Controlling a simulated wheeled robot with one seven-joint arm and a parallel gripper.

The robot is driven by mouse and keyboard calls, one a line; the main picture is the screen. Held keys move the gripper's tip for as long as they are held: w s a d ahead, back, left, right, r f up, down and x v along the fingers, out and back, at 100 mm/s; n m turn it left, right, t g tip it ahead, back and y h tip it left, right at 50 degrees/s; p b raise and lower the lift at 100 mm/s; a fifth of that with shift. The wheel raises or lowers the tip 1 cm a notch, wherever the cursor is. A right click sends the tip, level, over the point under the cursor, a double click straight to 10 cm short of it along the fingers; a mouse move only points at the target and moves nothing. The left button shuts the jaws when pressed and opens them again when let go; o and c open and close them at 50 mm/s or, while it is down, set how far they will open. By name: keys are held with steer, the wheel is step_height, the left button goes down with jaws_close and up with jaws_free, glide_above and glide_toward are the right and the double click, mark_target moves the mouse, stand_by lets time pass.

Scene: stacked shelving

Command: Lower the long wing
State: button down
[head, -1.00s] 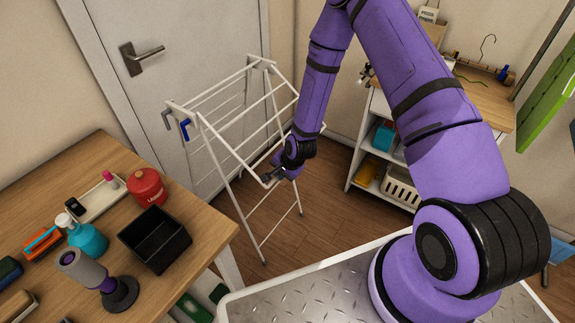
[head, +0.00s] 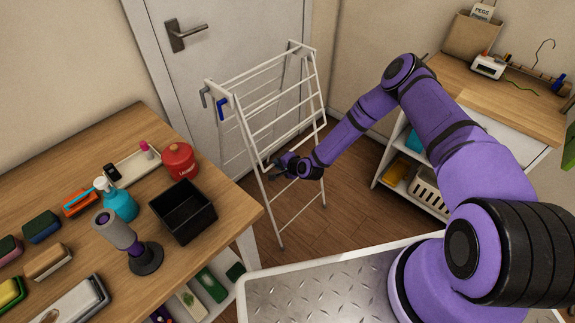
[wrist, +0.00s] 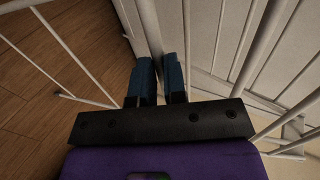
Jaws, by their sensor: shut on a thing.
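The white drying rack (head: 284,121) stands upright in front of the door in the head view. Its long wing appears as white rods hanging along its near side, close to the legs; I cannot clearly separate wing from frame. My gripper (head: 277,168) is at the near side of the rack, low and beside a leg. In the wrist view my gripper (wrist: 160,80) has its two blue fingers closed around a white bar (wrist: 151,35). A grey hook and a blue hook (head: 223,108) sit at the rack's left top end.
A shelf unit (head: 480,100) stands at right. The door (head: 215,60) is close behind the rack. Wooden floor shows between.

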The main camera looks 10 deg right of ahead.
steer(key=shift+w+a+f+t+y, duration=0.15)
steer(key=shift+w+a+f+t, duration=0.15)
steer(key=shift+w+a, duration=0.25)
steer(key=shift+w+a+f+t+y, duration=0.2)
steer(key=shift+w+a+f, duration=0.1)
steer(key=shift+w, duration=0.35)
steer(key=c, duration=1.2)
jaws_free()
steer(key=shift+o, duration=0.2)
steer(key=v, duration=1)
steer(key=shift+s+d+r, duration=0.2)
steer(key=shift+s, duration=0.1)
steer(key=shift+w+r, duration=0.1)
